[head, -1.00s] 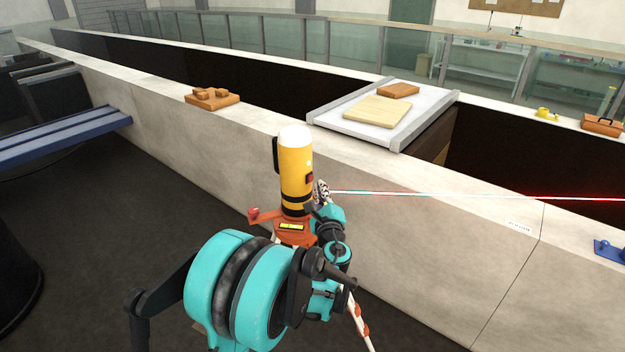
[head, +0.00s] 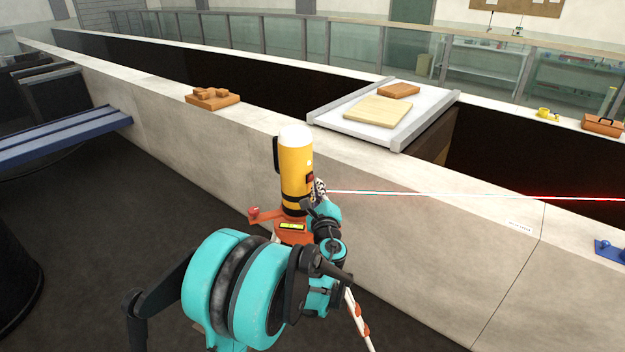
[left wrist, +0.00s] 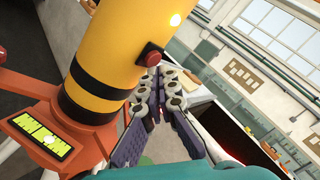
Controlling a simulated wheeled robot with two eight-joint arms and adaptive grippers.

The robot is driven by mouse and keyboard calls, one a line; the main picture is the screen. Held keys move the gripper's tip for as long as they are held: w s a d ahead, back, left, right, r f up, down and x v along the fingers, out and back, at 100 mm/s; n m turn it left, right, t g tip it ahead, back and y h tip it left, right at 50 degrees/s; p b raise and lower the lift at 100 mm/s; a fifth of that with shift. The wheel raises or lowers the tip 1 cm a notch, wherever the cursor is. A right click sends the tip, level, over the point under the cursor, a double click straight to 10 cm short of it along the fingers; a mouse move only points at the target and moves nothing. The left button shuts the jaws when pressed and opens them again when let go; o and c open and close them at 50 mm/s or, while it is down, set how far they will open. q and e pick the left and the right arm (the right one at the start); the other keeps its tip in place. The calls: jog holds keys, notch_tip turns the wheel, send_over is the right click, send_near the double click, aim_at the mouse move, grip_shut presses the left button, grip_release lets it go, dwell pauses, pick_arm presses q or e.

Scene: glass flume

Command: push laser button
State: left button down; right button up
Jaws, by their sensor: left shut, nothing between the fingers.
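The laser (head: 295,165) is an upright yellow cylinder with a white top and black bands, on an orange base (head: 293,231). It also fills the left of the left wrist view (left wrist: 125,35). Its red button (left wrist: 151,55) sticks out of the cylinder's side in the left wrist view; it shows small in the head view (head: 310,179). My left gripper (head: 319,188) is shut and empty beside the cylinder. In the left wrist view its fingertips (left wrist: 160,78) lie just below the button; I cannot tell whether they touch it. My right gripper is not in view.
A thin white-to-red beam (head: 480,196) runs right from near the gripper, above the pale flume wall (head: 450,240). A striped tripod leg (head: 357,318) stands below. A white platform (head: 350,128) with two boards spans the channel behind. Brown blocks (head: 212,98) lie on the ledge.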

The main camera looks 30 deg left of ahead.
pick_arm(q)
jog(key=shift+a, duration=0.15)
dwell(0.5)
jog(key=shift+a, duration=0.3)
jog(key=shift+d, duration=0.1)
jog(key=shift+d+b, duration=0.3)
dwell(0.3)
jog(key=shift+s+d+b, duration=0.15)
jog(key=shift+d+b, duration=0.05)
jog(key=shift+d, duration=1.3)
jog(key=shift+s+d+b, duration=0.1)
jog(key=shift+d+b, duration=0.05)
jog(key=shift+d, duration=1.35)
